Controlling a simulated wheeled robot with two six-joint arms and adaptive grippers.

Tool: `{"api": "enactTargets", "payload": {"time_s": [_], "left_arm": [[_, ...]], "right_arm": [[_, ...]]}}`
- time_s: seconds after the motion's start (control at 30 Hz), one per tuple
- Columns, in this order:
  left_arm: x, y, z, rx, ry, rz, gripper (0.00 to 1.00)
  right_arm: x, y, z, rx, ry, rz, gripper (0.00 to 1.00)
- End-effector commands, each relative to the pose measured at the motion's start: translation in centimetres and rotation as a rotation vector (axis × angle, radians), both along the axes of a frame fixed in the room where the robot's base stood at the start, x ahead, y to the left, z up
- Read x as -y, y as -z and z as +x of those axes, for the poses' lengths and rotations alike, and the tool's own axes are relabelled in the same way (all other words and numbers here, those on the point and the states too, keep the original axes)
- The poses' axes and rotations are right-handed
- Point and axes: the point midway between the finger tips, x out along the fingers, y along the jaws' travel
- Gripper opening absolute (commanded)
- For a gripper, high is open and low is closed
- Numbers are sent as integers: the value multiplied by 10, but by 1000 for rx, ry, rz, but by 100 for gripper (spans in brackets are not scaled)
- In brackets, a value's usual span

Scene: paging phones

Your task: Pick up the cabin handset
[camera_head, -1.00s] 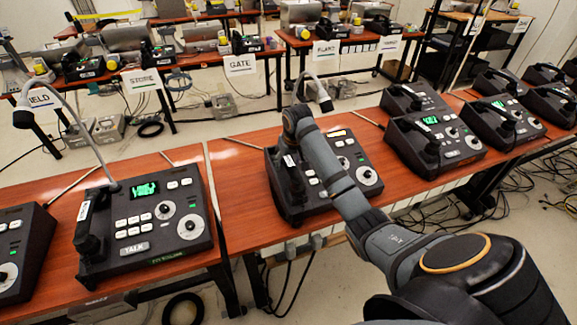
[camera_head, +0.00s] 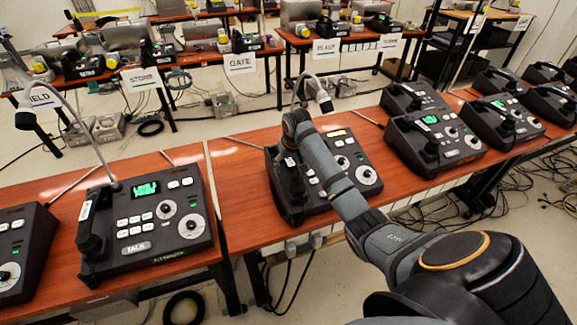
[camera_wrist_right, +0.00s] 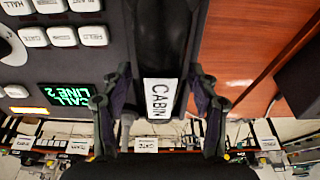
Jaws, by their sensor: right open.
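The cabin handset (camera_wrist_right: 165,45) is dark, with a white label reading CABIN, and lies along the side of a black paging phone. In the wrist view my right gripper (camera_wrist_right: 162,100) is open, with one finger on each side of the handset near its label. The fingers do not look closed on it; I cannot tell whether either touches. In the head view the handset (camera_head: 291,183) is at the left side of its phone (camera_head: 345,160) on the red-brown table, partly hidden by my right arm. My left gripper is not in view.
Another phone (camera_head: 148,222) with its own handset stands on the table to the left. More phones (camera_head: 432,142) stand to the right. A gooseneck microphone (camera_head: 312,80) rises behind the cabin phone. Bare tabletop (camera_head: 236,170) lies left of the cabin phone.

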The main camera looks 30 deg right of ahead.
Motion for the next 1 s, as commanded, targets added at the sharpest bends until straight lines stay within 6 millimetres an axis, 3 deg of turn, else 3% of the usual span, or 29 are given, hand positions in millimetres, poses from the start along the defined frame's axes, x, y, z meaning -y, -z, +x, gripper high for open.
{"api": "enactTargets", "payload": {"time_s": [0.4, 0.83, 1.0], "left_arm": [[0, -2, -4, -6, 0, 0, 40], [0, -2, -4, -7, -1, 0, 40], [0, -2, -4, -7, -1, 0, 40]], "right_arm": [[0, 2, 0, -1, 0, 0, 60], [0, 2, 0, -1, 0, 0, 2], [0, 1, 0, 1, 0, 0, 0]]}}
